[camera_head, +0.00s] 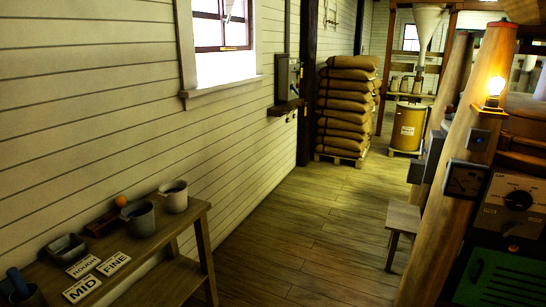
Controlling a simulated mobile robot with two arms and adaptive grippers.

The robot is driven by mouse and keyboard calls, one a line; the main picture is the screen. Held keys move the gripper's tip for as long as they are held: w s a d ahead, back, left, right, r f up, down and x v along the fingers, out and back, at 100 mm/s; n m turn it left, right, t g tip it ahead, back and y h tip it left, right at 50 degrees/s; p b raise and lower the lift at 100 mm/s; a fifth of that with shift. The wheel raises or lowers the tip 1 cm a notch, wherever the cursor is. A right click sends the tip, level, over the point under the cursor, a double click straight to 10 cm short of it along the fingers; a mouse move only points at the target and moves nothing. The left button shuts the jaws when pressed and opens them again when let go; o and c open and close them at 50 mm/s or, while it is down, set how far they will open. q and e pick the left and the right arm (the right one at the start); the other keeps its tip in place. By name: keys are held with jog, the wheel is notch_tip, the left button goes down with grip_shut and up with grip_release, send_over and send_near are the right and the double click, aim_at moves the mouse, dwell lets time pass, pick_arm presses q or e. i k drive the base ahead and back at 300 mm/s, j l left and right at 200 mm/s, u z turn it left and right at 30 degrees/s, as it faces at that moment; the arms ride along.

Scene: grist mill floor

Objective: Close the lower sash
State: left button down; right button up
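The window (226,68) is in the left wall, in the upper left of the head view, and the top of it is cut off by the picture edge. A dark brown sash (222,49) shows in the upper part, with its bottom rail well above the white sill (222,91). Below that rail the opening is plain bright white, with no sash bars across it. Neither of my grippers is in view.
A wooden bench (199,217) with cups, a tray and word cards stands along the left wall below the window. Stacked sacks (344,108), a yellow drum (408,127) and a stool (403,217) stand further right. The plank floor between is clear.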

aim_at(199, 49)
jog(key=i+l, duration=0.15)
jog(key=i, duration=2.35)
jog(key=j+u, duration=0.05)
jog(key=j, duration=0.1)
